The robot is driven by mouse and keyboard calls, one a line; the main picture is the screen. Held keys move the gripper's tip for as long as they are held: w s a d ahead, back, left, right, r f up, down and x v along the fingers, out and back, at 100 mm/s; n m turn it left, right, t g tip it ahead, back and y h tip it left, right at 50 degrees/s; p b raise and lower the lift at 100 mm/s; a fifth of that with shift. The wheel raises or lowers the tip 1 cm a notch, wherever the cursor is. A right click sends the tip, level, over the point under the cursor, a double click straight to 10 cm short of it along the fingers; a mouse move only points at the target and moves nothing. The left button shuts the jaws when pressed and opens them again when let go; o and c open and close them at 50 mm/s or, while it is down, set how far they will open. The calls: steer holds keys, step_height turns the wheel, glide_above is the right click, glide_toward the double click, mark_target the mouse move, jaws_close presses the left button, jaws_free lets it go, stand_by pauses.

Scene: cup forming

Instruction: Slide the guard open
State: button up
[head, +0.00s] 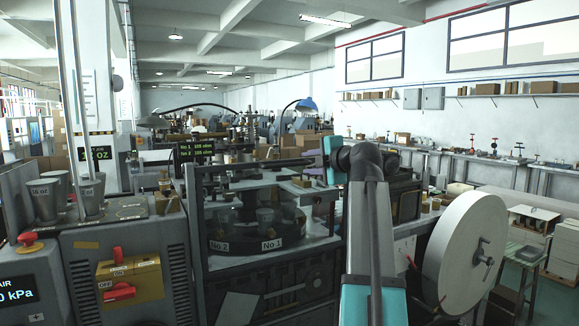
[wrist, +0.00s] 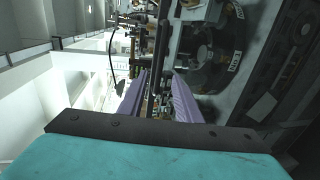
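The guard (head: 285,228) is a clear panel in a dark frame on the front of the cup forming machine. It covers the turntable with cups behind it, marked No.2 and No.1. A dark rail (wrist: 158,60) runs up the picture in line with the gap. I cannot tell whether the fingers touch it. No handle is clearly visible.
A large white paper reel (head: 460,255) stands right of my arm. A yellow switch box (head: 130,279) with red levers and a red stop button (head: 28,243) are at the left. Stacked cups (head: 48,198) stand at the upper left. A small display (head: 196,150) stands above the machine.

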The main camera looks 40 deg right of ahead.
mark_target(291, 164)
steer(key=shift+w, duration=0.1)
steer(key=p+x, duration=0.3)
steer(key=x, duration=1)
steer(key=shift+w+d+f, duration=0.15)
steer(key=shift+w+f, duration=0.1)
steer(key=shift+w, duration=0.1)
steer(key=shift+c, duration=0.4)
jaws_close()
